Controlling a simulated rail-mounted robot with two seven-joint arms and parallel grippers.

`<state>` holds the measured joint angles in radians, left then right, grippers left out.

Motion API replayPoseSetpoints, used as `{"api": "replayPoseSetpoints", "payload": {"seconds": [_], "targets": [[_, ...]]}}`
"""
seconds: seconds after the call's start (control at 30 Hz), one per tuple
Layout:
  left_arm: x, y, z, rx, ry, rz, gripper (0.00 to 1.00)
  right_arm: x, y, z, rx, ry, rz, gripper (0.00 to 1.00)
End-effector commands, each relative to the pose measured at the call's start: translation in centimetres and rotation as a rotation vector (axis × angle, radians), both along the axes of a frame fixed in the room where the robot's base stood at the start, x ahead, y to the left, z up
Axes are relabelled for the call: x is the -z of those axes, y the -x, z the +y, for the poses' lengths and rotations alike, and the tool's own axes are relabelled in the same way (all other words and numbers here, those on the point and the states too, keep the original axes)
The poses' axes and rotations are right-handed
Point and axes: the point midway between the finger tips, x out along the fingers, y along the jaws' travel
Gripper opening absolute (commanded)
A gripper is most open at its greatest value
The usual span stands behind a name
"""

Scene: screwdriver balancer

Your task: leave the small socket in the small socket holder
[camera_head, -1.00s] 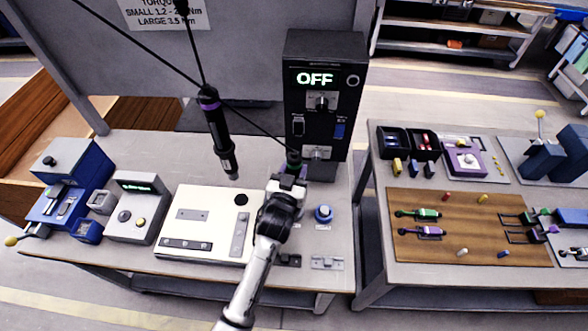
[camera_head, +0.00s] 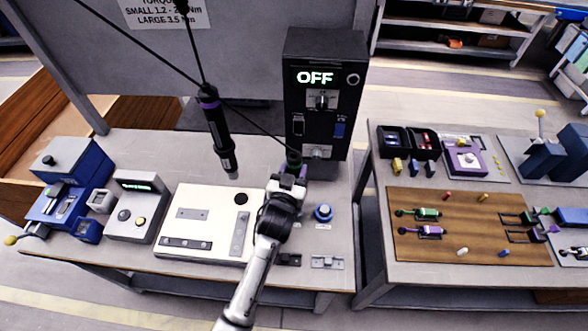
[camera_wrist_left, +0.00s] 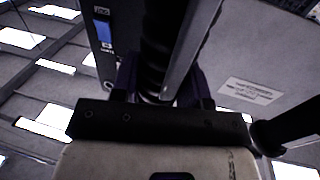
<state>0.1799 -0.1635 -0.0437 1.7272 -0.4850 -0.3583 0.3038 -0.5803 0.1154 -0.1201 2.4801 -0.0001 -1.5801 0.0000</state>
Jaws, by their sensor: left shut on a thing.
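My left gripper (camera_head: 289,178) is shut on a dark hanging screwdriver (camera_head: 294,158), in front of the black control box. In the left wrist view the screwdriver's dark shaft (camera_wrist_left: 163,45) runs up between the fingers of my left gripper (camera_wrist_left: 160,90). The screwdriver's lower end is hidden behind my gripper and arm in the head view. I cannot make out the small socket. A dark holder (camera_head: 288,260) and a light grey holder (camera_head: 327,262) sit at the table's front right; I cannot tell which is the small socket holder. My right gripper is not in view.
A second screwdriver (camera_head: 216,130) with a purple band hangs left of my gripper, over the white board (camera_head: 190,240). The control box (camera_head: 323,80) reads OFF. A second table stands at right.

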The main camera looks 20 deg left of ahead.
Motion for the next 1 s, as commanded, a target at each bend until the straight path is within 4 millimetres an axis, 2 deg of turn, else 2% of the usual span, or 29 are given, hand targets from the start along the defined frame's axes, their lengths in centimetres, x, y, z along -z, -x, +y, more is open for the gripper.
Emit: {"api": "replayPoseSetpoints", "payload": {"seconds": [1.0], "targets": [[0.4,0.01,-0.11,0.002,-0.001,0.003,0.0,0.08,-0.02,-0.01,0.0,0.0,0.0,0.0]]}}
